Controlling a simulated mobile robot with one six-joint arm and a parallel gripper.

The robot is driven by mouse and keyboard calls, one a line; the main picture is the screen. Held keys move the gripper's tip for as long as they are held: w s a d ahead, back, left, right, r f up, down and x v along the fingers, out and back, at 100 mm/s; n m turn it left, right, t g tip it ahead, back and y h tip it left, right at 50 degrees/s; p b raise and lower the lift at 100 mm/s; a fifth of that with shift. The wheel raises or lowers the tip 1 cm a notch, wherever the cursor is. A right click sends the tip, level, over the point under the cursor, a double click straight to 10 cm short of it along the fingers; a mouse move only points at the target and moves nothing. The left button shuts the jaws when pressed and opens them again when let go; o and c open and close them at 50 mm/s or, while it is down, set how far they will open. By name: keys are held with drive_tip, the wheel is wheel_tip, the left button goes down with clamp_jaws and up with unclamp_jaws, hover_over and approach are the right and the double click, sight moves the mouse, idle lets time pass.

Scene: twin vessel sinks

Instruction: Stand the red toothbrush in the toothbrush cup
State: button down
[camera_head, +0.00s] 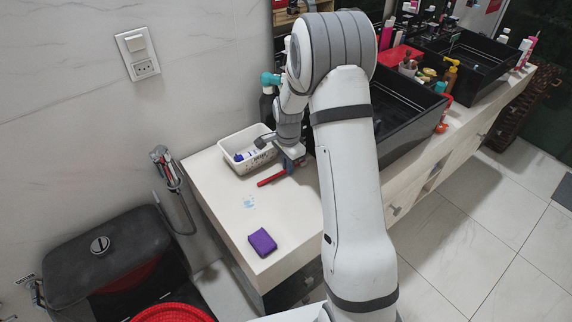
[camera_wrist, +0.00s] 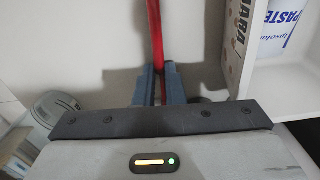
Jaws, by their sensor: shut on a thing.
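The red toothbrush (camera_head: 272,179) shows beside the white bin, over the near left part of the counter. My gripper (camera_head: 290,164) is at its right end. In the wrist view, the red handle (camera_wrist: 155,35) runs up from between the two fingers of my gripper (camera_wrist: 158,88), which is shut on it. The fingers hide the gripped part. I cannot tell whether the toothbrush touches the counter. I cannot pick out the toothbrush cup for certain; my arm hides part of the counter.
A white bin (camera_head: 224,145) holding a blue and white tube stands right by my gripper. A purple sponge (camera_head: 262,242) lies at the counter's near end. Black vessel sinks (camera_head: 410,112) and a red tray (camera_head: 391,57) with several small items are farther right.

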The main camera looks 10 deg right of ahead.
drive_tip(key=c, duration=2)
unclamp_jaws()
drive_tip(key=shift+f, duration=0.15)
drive_tip(key=o, duration=0.5)
drive_tip(key=shift+s, duration=0.1)
drive_tip(key=s+r+n, duration=0.2)
drive_tip(key=s+r, duration=0.1)
drive_tip(key=r, duration=0.6)
drive_tip(key=s+r+n, duration=0.1)
drive_tip(key=s+r, duration=0.2)
drive_tip(key=r, duration=0.6)
drive_tip(key=s+r+n, duration=0.1)
drive_tip(key=s+n, duration=0.2)
drive_tip(key=s, duration=0.4)
drive_tip(key=s+a+r+n+t, duration=0.1)
drive_tip(key=s+n, duration=0.3)
drive_tip(key=s, duration=0.3)
drive_tip(key=s+a+r+n+t, duration=0.1)
drive_tip(key=s+n, duration=0.3)
drive_tip(key=s, duration=0.3)
drive_tip(key=shift+s+a+r, duration=0.15)
drive_tip(key=shift+s+r, duration=0.1)
drive_tip(key=shift+r, duration=0.1)
